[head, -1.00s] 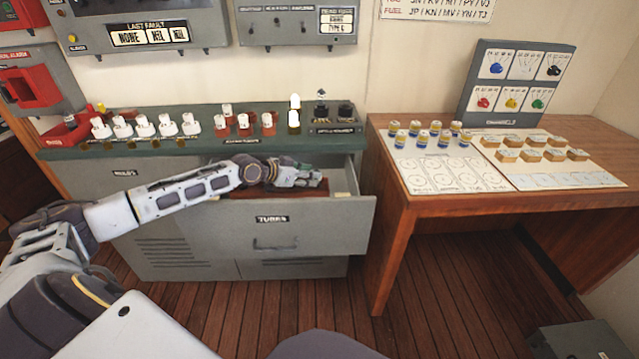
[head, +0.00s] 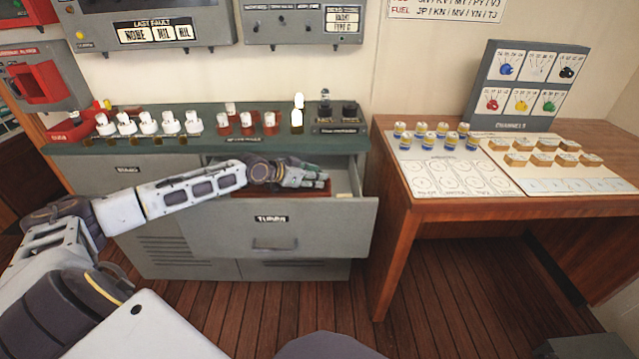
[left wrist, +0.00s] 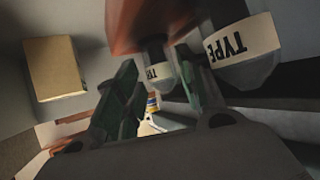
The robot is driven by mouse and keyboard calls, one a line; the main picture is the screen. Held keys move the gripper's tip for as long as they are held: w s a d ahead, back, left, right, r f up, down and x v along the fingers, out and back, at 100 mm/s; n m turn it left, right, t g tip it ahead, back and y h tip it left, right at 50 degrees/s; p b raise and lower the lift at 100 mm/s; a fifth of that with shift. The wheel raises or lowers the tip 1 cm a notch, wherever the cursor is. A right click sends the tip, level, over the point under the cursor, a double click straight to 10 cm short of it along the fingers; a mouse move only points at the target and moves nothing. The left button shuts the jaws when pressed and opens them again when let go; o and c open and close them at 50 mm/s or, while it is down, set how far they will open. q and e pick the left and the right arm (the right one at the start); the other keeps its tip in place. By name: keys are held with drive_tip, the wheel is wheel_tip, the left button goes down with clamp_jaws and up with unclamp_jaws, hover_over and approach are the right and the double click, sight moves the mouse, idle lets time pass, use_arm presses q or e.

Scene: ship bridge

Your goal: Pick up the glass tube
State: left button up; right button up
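My left gripper (head: 318,179) reaches into the open drawer (head: 290,230) labelled TUBES, over a reddish-brown rack (head: 290,190). In the left wrist view its two green-padded fingers (left wrist: 158,92) are apart. A glass tube (left wrist: 160,75) with a TYPE label shows between them, nearer the right finger, beneath a reddish-brown part. A larger-looking tube (left wrist: 243,55), also labelled TYPE, is just right of the fingers. The tubes in the drawer are hidden by the gripper in the head view. My right gripper is in no view.
White and red-based parts (head: 148,122) line the green counter (head: 100,142) above the drawer. A dark tester (head: 335,126) with a glass piece stands at its right end. A wooden desk (head: 450,208) with several small cylinders is on the right. A tan block (left wrist: 55,68) lies near the gripper.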

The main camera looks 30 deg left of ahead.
use_arm(q)
drive_tip(key=shift+c, duration=0.5)
drive_tip(key=c, duration=0.6)
drive_tip(key=shift+c, duration=0.3)
drive_tip(key=shift+r, duration=0.1)
